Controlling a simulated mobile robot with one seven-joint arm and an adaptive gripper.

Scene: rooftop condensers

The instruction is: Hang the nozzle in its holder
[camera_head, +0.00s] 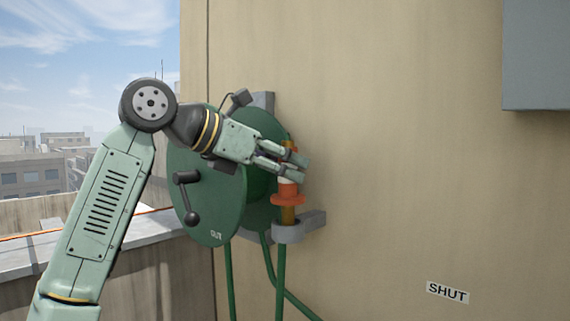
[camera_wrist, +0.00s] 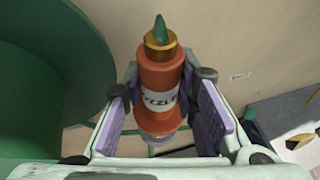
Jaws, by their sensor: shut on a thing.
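The nozzle (camera_head: 288,199) is orange with a brass lower part and a pale band. It stands roughly upright at the grey holder (camera_head: 288,232), a ring-like bracket on the wall, with its brass end at the holder's top. I cannot tell how deep it sits. My gripper (camera_head: 290,168) is shut around the nozzle's upper body. In the wrist view the nozzle (camera_wrist: 160,75) stands between the purple finger pads, its lettered label partly visible and a green hose piece at its brass end.
A green hose reel (camera_head: 207,185) with a black crank is close left of the nozzle. Green hoses (camera_head: 281,280) hang below. A grey box (camera_head: 537,55) is at the upper right, and a "SHUT" label (camera_head: 447,292) is low on the wall. The wall to the right is otherwise clear.

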